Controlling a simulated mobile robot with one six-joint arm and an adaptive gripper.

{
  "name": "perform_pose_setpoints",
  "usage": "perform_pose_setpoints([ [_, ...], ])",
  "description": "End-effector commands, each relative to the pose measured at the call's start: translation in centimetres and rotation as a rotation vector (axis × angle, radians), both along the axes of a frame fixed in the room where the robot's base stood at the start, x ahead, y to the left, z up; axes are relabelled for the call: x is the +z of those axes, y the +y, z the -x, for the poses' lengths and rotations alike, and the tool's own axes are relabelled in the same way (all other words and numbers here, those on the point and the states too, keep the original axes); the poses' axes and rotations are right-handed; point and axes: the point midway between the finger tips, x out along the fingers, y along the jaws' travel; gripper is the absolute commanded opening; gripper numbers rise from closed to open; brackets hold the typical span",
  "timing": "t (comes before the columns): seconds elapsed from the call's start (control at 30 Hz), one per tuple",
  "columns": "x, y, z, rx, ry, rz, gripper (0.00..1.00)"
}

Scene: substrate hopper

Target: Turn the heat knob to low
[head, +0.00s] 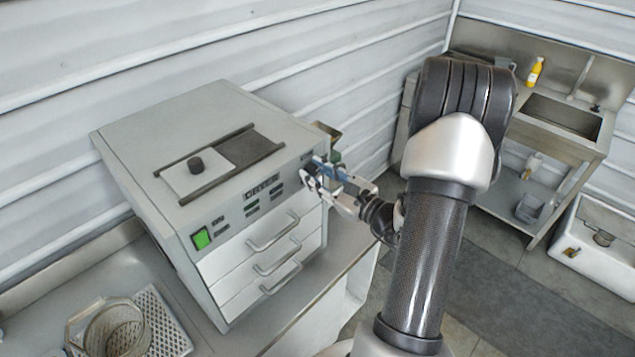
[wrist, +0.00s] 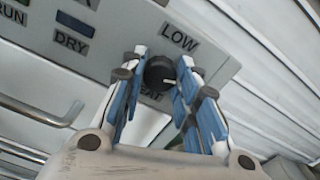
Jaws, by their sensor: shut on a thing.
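The heat knob (wrist: 160,74) is a round black knob with a pale pointer mark, on the grey front panel of the dryer. In the wrist view the mark points to the right side, and the "LOW" label (wrist: 179,38) is above and to the right of the knob. My gripper (wrist: 159,80) has its blue-padded fingers on either side of the knob and is shut on it. In the head view my gripper (head: 312,175) is at the upper right of the dryer's front (head: 262,192), where it hides most of the knob. The "HEAT" label below the knob is partly covered.
The dryer has a lit green switch (head: 201,238) and several drawer handles (head: 273,233) below the panel. A sink (head: 562,115) is at back right.

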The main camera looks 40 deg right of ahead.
Motion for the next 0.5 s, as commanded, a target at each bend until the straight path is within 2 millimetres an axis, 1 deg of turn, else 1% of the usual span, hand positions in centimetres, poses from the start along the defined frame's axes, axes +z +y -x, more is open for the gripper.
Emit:
perform_pose_setpoints([
  [0.03,-0.48,-0.01,-0.01,0.0,-0.007,0.047,0.05],
  [0.5,-0.6,0.0,0.01,-0.001,-0.042,0.496,0.05],
])
